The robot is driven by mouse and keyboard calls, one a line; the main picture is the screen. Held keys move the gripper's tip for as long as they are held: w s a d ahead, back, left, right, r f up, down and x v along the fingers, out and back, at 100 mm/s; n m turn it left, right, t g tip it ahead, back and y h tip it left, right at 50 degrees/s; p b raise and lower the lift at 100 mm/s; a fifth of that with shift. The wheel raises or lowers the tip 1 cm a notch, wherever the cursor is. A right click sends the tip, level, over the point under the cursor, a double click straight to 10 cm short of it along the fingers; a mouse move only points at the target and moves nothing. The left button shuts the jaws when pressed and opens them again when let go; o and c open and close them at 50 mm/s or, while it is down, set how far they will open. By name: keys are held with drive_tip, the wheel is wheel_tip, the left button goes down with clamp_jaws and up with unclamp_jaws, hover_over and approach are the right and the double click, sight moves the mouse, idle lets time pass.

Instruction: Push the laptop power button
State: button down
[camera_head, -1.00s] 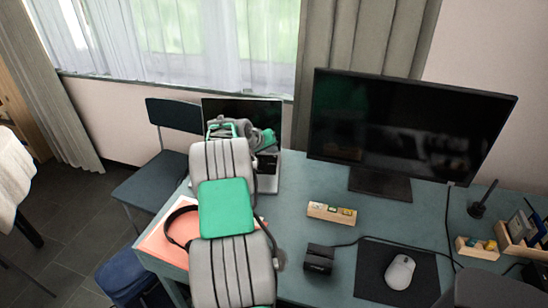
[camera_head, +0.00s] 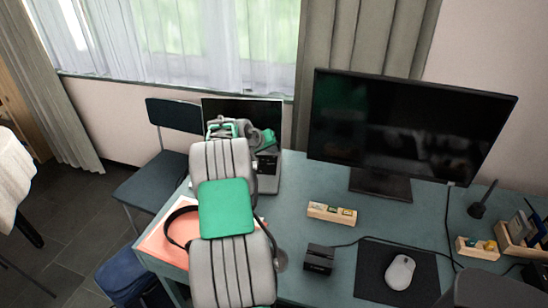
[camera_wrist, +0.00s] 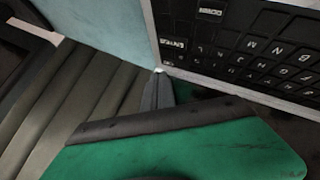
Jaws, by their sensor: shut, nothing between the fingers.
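The open laptop stands at the back left of the desk, with its dark screen (camera_head: 243,108) raised. Its silver base (camera_head: 268,184) is mostly hidden by my arm. In the wrist view the laptop keyboard (camera_wrist: 245,45) fills the upper right, its lettering turned over. My gripper (camera_wrist: 160,73) is shut and empty; its tip is at the laptop's edge, close to the Enter key. I cannot tell whether the tip touches the laptop. I cannot make out the power button. In the head view my arm hides the fingertips.
A large monitor (camera_head: 408,135) stands right of the laptop. A small wooden block holder (camera_head: 332,213), a black box (camera_head: 319,259) and a mouse (camera_head: 400,271) are on the desk. Headphones (camera_head: 174,222) lie on an orange mat at the left. A chair (camera_head: 150,187) stands behind.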

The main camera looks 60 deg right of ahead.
drive_tip(key=shift+f, duration=0.1)
idle(0.3)
drive_tip(key=shift+f+b, duration=0.3)
drive_tip(key=shift+f, duration=0.05)
drive_tip(key=shift+f, duration=0.3)
idle(0.4)
drive_tip(key=shift+r, duration=0.7)
drive_tip(key=shift+r+p, duration=0.1)
drive_tip(key=shift+p, duration=0.2)
drive_tip(key=shift+r+p, duration=1.65)
drive_tip(key=shift+r, duration=1.3)
